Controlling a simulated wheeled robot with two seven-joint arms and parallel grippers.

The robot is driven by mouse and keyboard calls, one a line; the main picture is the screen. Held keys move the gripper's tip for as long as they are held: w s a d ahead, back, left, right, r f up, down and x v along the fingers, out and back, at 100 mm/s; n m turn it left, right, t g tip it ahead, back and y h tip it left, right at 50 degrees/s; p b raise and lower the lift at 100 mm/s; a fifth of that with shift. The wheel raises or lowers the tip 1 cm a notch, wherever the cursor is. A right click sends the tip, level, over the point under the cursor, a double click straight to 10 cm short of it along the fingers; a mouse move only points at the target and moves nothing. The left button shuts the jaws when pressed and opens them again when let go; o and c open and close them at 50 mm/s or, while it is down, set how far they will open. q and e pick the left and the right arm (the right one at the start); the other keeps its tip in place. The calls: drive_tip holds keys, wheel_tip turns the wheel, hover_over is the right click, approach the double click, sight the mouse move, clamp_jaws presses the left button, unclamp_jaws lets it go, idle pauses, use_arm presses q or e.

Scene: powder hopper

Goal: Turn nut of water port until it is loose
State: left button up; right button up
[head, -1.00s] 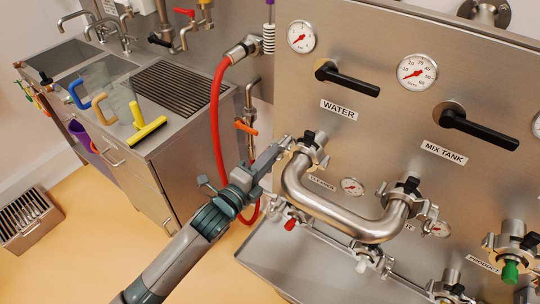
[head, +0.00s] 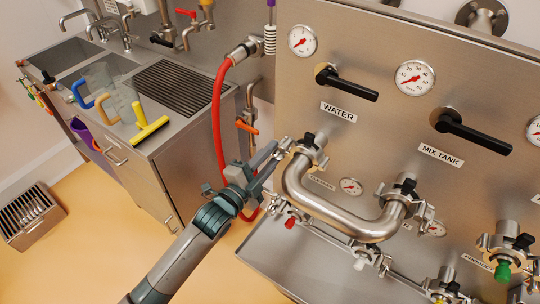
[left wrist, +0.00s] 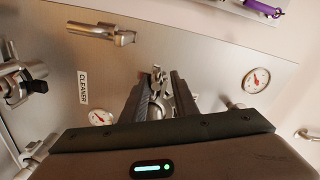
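The water port clamp (head: 312,151) joins the left end of the bent steel pipe (head: 335,218) to the panel, below the WATER label (head: 338,111). The clamp's nut side faces my left gripper (head: 276,153). In the left wrist view, my left gripper (left wrist: 160,85) has its two dark fingers apart, with metal clamp parts (left wrist: 160,100) visible in the gap between them. I cannot tell whether the fingers touch the nut, which is small and partly hidden. My right gripper is in neither view.
A red hose (head: 216,130) hangs behind my left arm. A second clamp (head: 405,190) holds the pipe's right end. Black valve handles (head: 346,83) and gauges (head: 302,41) sit above. A sink counter (head: 180,125) stands left; floor between is open.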

use_arm(q)
drive_tip(key=shift+d, duration=0.25)
drive_tip(key=shift+s, duration=0.15)
drive_tip(key=p+v, duration=0.3)
drive_tip(key=v, duration=0.5)
drive_tip(key=shift+a+f, duration=0.2)
drive_tip(key=shift+s, duration=0.15)
